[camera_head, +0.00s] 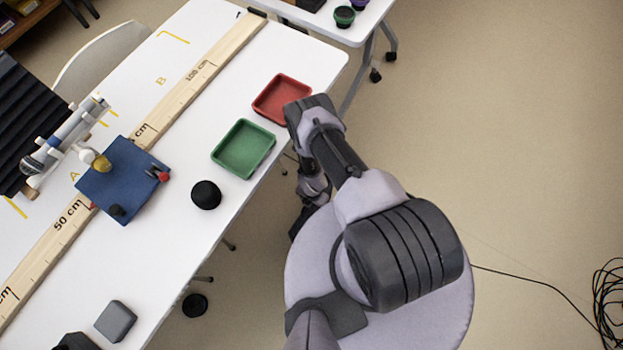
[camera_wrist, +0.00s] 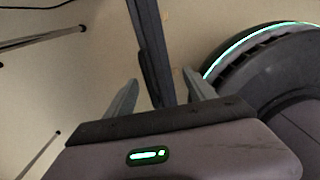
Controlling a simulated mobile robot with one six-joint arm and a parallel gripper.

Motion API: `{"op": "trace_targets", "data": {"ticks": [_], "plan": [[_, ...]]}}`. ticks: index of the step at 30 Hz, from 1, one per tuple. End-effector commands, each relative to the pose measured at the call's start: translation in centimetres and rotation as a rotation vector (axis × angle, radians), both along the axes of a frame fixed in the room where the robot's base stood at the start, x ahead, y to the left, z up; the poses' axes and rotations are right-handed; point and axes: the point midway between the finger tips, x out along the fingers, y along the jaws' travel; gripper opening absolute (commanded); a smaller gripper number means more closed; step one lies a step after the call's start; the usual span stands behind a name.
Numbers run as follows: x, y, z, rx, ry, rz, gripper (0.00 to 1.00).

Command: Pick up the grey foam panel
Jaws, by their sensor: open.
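A small grey block with a flat square top (camera_head: 115,321) lies near the table's front edge at the lower left of the head view. A dark, ridged foam-like panel (camera_head: 28,125) stands at the far left, cut off by the frame; it looks nearly black. I cannot tell for sure which of the two is the grey foam panel. My gripper (camera_wrist: 161,90) is open and empty in the wrist view, its two fingers apart over the floor. In the head view my arm hangs beside the table's right edge, well away from both. Neither shows in the wrist view.
A cable (camera_head: 535,282) lies on the floor at right.

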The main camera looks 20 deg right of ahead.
Motion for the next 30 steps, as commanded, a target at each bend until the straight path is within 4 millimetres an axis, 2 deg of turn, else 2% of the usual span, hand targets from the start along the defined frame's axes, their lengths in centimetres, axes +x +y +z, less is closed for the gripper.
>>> {"op": "trace_targets", "data": {"ticks": [1,5,12,21,22,30], "plan": [[-0.1,0.1,-1.5,0.000,0.001,0.000,0.64],[-0.1,0.2,-4.2,0.000,0.000,0.000,0.64],[0.0,0.2,-4.1,0.000,0.000,0.000,0.62],[0.0,0.2,-4.1,0.000,0.000,0.000,0.03],[0.0,0.2,-4.1,0.000,0.000,0.000,0.00],[0.0,0.2,-4.1,0.000,0.000,0.000,0.00]]}}
